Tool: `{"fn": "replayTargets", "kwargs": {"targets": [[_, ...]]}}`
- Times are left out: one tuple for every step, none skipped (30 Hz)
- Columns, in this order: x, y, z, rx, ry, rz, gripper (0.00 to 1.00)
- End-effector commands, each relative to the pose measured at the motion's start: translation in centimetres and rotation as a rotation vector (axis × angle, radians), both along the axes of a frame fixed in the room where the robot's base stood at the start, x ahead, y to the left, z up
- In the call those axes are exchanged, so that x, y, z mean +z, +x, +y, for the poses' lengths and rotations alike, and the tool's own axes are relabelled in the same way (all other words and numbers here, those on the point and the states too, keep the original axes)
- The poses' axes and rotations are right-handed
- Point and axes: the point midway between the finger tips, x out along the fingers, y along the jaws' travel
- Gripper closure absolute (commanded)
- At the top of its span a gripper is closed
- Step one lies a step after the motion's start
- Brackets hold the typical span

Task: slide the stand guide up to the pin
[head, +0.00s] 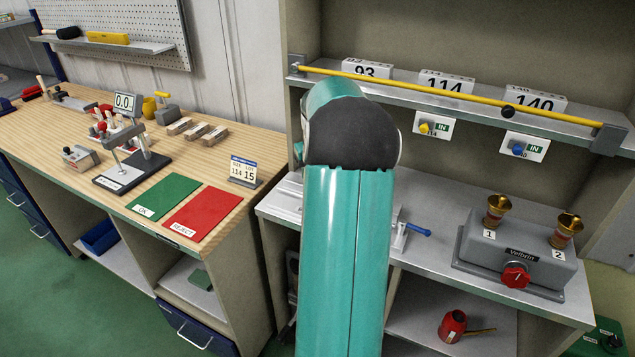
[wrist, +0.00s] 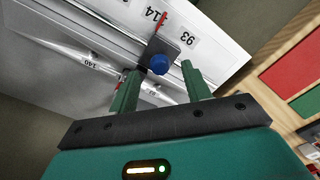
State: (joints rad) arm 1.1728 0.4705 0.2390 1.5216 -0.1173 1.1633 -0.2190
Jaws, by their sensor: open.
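In the wrist view a dark grey bracket with a round blue knob (wrist: 159,64) sits on a pale metal surface; it looks like the stand guide. My gripper (wrist: 160,72) is open, with its two green fingers on either side of the knob. I cannot tell whether they touch it. A thin red piece (wrist: 157,25) stands out beyond the bracket; I cannot tell whether it is the pin. In the head view my teal arm hides my gripper and most of the stand; a blue handle (head: 417,230) shows to its right.
A yellow bar (head: 430,90) runs across the shelf front, before number cards 93, 114 and 140. A grey box with brass cups (head: 515,250) stands on the right of the bench. A wooden table with green (head: 165,197) and red (head: 203,213) mats is at left.

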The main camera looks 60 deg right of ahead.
Motion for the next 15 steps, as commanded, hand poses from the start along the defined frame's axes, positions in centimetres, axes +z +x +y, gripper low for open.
{"fn": "replayTargets", "kwargs": {"targets": [[1.1, 0.0, -0.1, 0.0, -0.004, -0.002, 0.52], [1.6, 0.0, -0.1, 0.0, -0.005, -0.003, 0.52], [2.4, 0.0, -0.1, 0.0, -0.004, -0.002, 0.52], [2.9, 0.1, 0.0, 0.001, -0.005, -0.003, 0.52], [3.4, 0.1, 0.0, 0.001, -0.005, -0.003, 0.52], [3.9, 0.1, 0.0, 0.001, -0.003, -0.001, 0.52], [4.3, 0.0, -0.1, 0.0, -0.003, -0.001, 0.52], [4.6, 0.0, -0.1, 0.0, -0.003, -0.001, 0.52], [5.0, 0.0, -0.1, -0.001, -0.003, 0.0, 0.52], [5.2, 0.0, 0.0, -0.001, -0.002, -0.001, 0.52], [5.3, 0.0, 0.0, -0.001, -0.002, -0.001, 0.52], [5.4, 0.0, 0.0, -0.001, -0.002, -0.001, 0.52], [5.5, 0.0, 0.0, -0.001, -0.002, -0.001, 0.52], [5.5, 0.0, 0.0, -0.001, -0.002, -0.001, 0.52], [5.5, 0.0, 0.0, -0.001, -0.001, -0.002, 0.52]]}}
